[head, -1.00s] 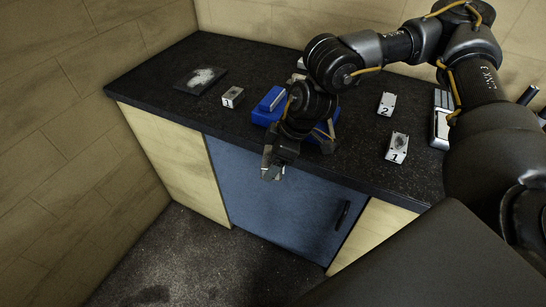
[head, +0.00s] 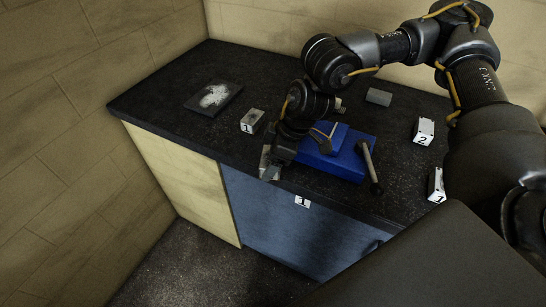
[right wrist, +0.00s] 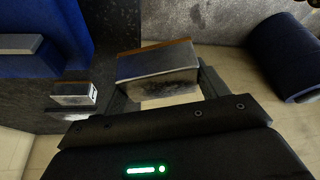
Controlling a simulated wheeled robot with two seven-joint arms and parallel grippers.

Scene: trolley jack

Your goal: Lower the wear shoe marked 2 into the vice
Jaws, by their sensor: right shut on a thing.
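My right gripper (head: 269,167) is shut on a grey metal block with a brown edge strip. The block (right wrist: 158,72) shows between the fingers in the right wrist view; I see no number on it. In the head view the gripper hangs near the counter's front edge, left of the blue vice (head: 349,163) and apart from it. The vice's left part is hidden by my arm; its bar handle (head: 369,163) is at the right. A block marked 2 (head: 424,131) stands on the counter at the right. My left gripper is not in view.
A block apparently marked 1 (head: 252,121) stands left of the vice; another marked 1 (head: 436,186) is at the right. A plain grey block (head: 379,96) lies behind. A dark plate (head: 213,97) lies far left.

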